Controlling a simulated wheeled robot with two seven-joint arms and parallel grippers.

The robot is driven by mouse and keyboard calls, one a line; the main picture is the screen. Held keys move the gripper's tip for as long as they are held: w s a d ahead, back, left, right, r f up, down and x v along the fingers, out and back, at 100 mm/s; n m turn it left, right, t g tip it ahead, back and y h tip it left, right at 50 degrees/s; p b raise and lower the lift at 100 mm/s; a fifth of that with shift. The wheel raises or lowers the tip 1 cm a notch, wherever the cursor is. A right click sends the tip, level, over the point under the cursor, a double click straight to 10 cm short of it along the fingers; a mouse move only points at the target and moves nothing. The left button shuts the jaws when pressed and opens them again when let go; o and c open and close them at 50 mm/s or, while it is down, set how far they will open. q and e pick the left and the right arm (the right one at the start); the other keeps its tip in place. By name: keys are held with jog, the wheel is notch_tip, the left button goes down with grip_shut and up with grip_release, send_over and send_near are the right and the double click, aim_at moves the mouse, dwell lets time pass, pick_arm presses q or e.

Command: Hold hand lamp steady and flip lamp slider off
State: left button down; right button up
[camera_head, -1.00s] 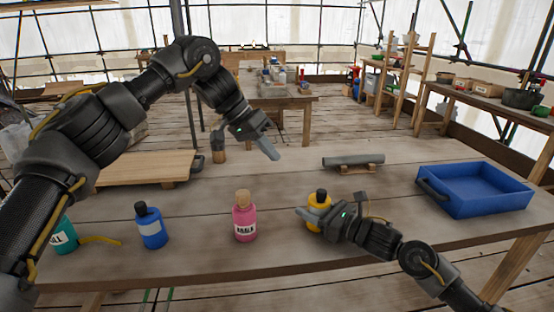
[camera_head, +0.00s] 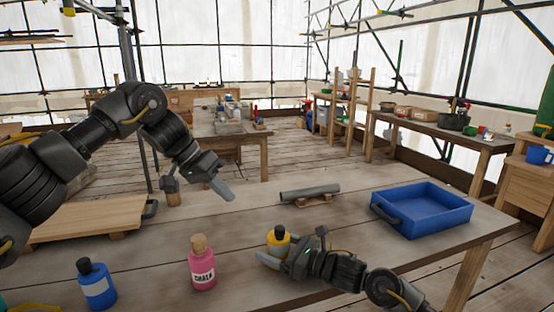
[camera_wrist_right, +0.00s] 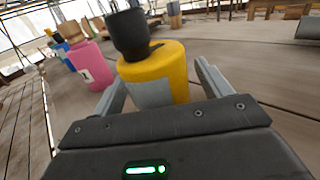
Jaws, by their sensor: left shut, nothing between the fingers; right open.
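No object clearly recognisable as a hand lamp shows; a grey cylinder (camera_head: 309,192) lies on a small wooden rest in the middle of the table, and I cannot tell if it is the lamp. No slider can be made out. My left gripper (camera_head: 224,192) is shut and empty above the table, left of the cylinder. My right gripper (camera_head: 268,256) is open, low at the yellow bottle (camera_head: 279,241) with a black cap. In the right wrist view the yellow bottle (camera_wrist_right: 160,72) stands upright between the spread fingers.
A pink chalk bottle (camera_head: 203,268) and a blue bottle (camera_head: 97,289) stand left of the yellow one. A wooden board (camera_head: 85,220) lies at left, a brown object (camera_head: 173,197) behind it. A blue tray (camera_head: 440,222) sits at right. Bare tabletop lies around the cylinder.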

jog(key=v, duration=1.1)
